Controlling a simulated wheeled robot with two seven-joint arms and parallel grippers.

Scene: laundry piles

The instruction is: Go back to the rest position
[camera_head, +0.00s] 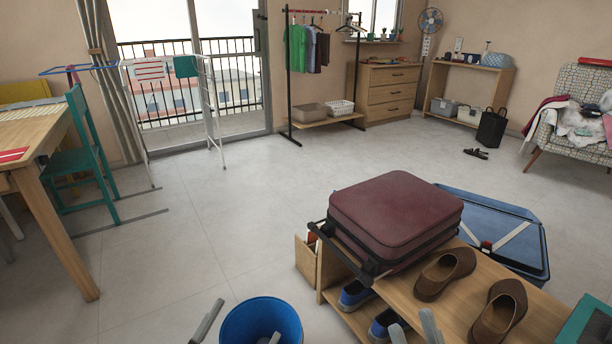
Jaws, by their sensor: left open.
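My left gripper (240,328) is at the bottom edge, with its grey fingers apart. One finger is left of the blue bucket (262,312) and the other shows in front of it. Nothing is seen held between them. My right gripper (413,320) is at the bottom edge, in front of the wooden shoe bench (452,312). Its two fingers show a gap with nothing seen in it. The rest of both grippers is out of the frame.
A maroon suitcase (395,212) and brown shoes (444,272) lie on the bench, with blue shoes (354,294) below. An open blue suitcase (497,225) is behind it. A wooden table (58,145) and teal chair (86,158) stand left. The middle floor is clear.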

